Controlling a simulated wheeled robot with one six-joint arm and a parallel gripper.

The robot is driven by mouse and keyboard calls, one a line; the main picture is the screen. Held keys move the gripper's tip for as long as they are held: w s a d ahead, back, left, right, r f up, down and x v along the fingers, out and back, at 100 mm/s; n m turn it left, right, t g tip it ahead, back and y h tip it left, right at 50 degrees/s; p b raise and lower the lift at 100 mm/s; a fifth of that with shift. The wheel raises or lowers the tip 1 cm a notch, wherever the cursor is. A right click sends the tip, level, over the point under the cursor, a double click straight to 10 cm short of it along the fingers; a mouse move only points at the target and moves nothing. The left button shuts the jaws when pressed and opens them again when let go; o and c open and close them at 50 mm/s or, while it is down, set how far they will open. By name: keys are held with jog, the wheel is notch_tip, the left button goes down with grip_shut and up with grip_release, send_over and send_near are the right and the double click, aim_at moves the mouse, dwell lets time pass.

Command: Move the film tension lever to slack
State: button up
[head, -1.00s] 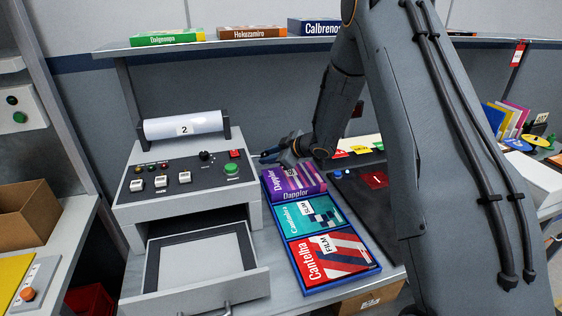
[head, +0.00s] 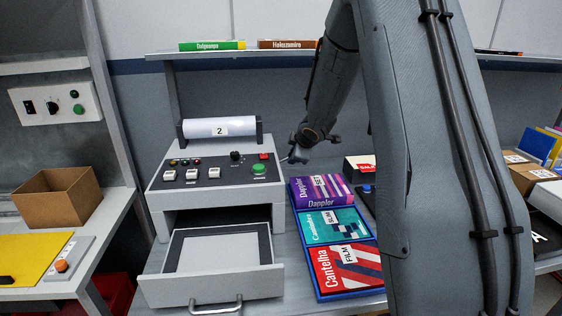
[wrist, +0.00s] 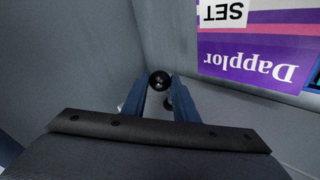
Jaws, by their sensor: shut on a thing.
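The grey film machine (head: 215,200) stands on the bench with a white roll marked 2 (head: 219,128) on top. My gripper (head: 288,159) is at the machine's right side, near the top edge. In the wrist view my gripper's blue fingers (wrist: 160,90) are shut on a round black knob (wrist: 160,80), which I take to be the end of the film tension lever. The lever's shaft and any position marks are hidden, so I cannot tell how it is set.
The machine's drawer (head: 265,243) is pulled open. A blue tray (head: 350,293) of several film boxes lies close to its right, below my gripper. A cardboard box (head: 58,200) sits on the left bench. A shelf (head: 270,53) runs behind.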

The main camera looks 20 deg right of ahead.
dwell(0.4)
jog(key=o, duration=1)
jog(key=shift+s+r, duration=0.1)
jog(key=p+v, duration=0.1)
jog(key=v, duration=0.6)
jog(key=shift+s+r, duration=0.2)
jog(key=shift+s, duration=0.05)
